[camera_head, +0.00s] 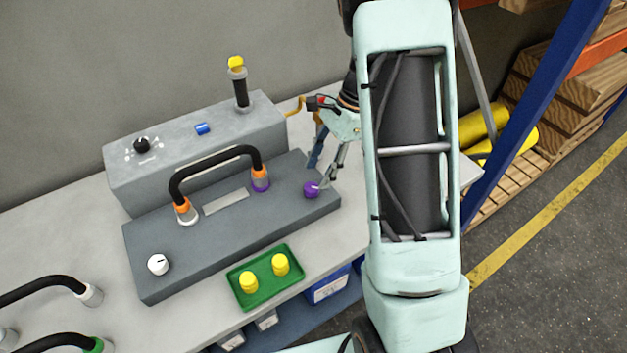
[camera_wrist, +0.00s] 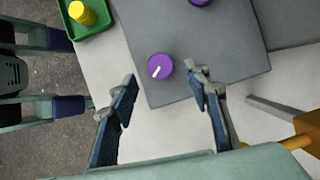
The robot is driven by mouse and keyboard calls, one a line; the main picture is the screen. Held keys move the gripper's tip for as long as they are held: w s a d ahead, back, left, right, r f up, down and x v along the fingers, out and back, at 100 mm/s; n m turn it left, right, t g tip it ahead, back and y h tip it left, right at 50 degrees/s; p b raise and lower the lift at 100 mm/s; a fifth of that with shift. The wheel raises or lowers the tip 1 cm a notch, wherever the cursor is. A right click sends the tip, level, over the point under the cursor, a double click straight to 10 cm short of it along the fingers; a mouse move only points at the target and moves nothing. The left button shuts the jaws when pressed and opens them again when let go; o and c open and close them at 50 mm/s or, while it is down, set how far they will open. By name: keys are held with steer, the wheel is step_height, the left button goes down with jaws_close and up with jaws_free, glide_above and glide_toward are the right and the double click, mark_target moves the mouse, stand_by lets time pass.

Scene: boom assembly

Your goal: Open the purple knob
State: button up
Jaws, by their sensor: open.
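The purple knob (camera_head: 311,190) sits at the right end of the dark grey panel's top, near its front right corner. In the wrist view the purple knob (camera_wrist: 159,66) carries a short white mark on its top. The fingers appear apart from the knob, and nothing is between the pads. My arm hides part of the table on the right.
The grey panel (camera_head: 218,246) also bears a white knob (camera_head: 158,264) and a black hose (camera_head: 215,158) with orange and purple ends. A green tray (camera_head: 247,302) with yellow pieces lies in front. A grey box (camera_head: 180,167) with a black dial stands behind.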

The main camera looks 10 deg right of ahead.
mark_target(312, 186)
steer(key=x, duration=0.5)
steer(key=shift+r, duration=0.1)
steer(key=c, duration=1.1)
steer(key=shift+c, duration=0.2)
steer(key=shift+w+n, duration=0.1)
steer(key=shift+n, duration=0.3)
steer(key=n+g, duration=0.1)
steer(key=n, duration=0.2)
steer(key=shift+w+h, duration=0.1)
steer(key=shift+h, duration=0.2)
steer(key=shift+n+g+h+b, duration=0.3)
steer(key=shift+n+g+h, duration=0.3)
steer(key=shift+n, duration=1.5)
